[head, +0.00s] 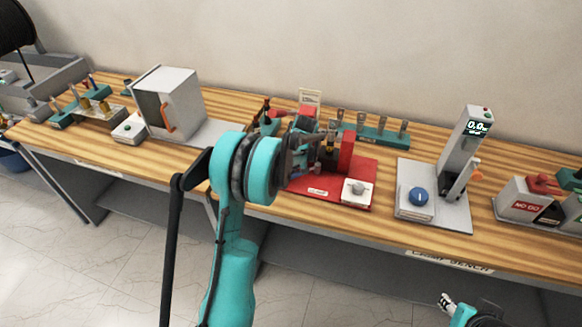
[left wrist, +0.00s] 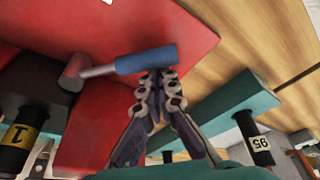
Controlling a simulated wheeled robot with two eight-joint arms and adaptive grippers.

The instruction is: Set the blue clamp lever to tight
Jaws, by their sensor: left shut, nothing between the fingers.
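The clamp lever shows in the left wrist view as a blue handle (left wrist: 146,59) on a grey rod, joined to a round red pivot (left wrist: 73,73) on the red fixture. My left gripper (left wrist: 159,78) is shut and empty, its fingertips at the lower edge of the blue handle near its right end. I cannot tell whether they touch it. In the head view my left gripper (head: 318,139) reaches over the red fixture (head: 327,190); the lever is hidden there. My right gripper (head: 446,301) shows small at the bottom right, away from the bench.
A grey stand with a blue knob (head: 418,196) and a display is right of the fixture. A teal rack (head: 372,133) of upright posts stands behind. A white box with an orange handle (head: 167,117) is at left. Bare wood lies between the fixture and the stand.

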